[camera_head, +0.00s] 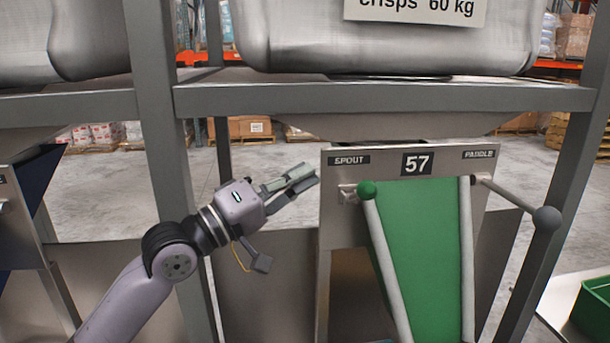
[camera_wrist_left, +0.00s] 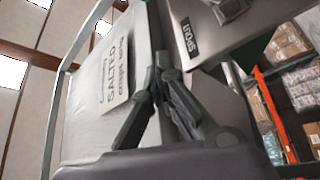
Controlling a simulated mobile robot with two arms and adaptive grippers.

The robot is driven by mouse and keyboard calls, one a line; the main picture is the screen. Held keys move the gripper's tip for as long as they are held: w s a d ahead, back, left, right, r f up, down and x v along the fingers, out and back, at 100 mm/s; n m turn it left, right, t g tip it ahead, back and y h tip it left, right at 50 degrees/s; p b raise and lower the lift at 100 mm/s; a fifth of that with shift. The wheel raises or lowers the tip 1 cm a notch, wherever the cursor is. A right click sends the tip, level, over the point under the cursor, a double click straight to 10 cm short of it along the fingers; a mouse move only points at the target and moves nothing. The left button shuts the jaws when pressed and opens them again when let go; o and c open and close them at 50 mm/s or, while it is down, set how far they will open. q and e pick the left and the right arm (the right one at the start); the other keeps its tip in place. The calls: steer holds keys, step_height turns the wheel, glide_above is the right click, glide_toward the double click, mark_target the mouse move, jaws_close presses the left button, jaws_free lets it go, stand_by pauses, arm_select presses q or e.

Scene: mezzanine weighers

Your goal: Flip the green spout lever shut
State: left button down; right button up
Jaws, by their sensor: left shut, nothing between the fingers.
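The green spout lever (camera_head: 367,190) shows as a round green knob at the upper left of the steel panel numbered 57, beside a small bracket and under the SPOUT label (camera_head: 349,160). My left gripper (camera_head: 313,175) is to the left of the knob, apart from it, with its fingers shut and empty and pointing right toward the panel. In the left wrist view the shut fingers (camera_wrist_left: 163,62) point up near the SPOUT label (camera_wrist_left: 189,37). The lever cannot be made out clearly there. My right gripper is not in view.
A green chute (camera_head: 425,250) with pale side rails slopes down from the panel. The paddle lever with a grey knob (camera_head: 546,220) sticks out at right. A frame post (camera_head: 165,130) stands behind my left arm. A green crate (camera_head: 594,308) is at lower right.

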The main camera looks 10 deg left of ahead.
mark_target(360, 194)
arm_select(q)
steer(key=p+x, duration=0.2)
steer(key=x, duration=0.6)
steer(key=shift+s+r+p, duration=0.1)
steer(key=shift+r+p, duration=0.1)
steer(key=shift+p, duration=0.1)
steer(key=s+f, duration=0.1)
steer(key=s+d+f+p, duration=0.1)
steer(key=s, duration=0.1)
steer(key=shift+d+f, duration=0.3)
steer(key=shift+f, duration=0.05)
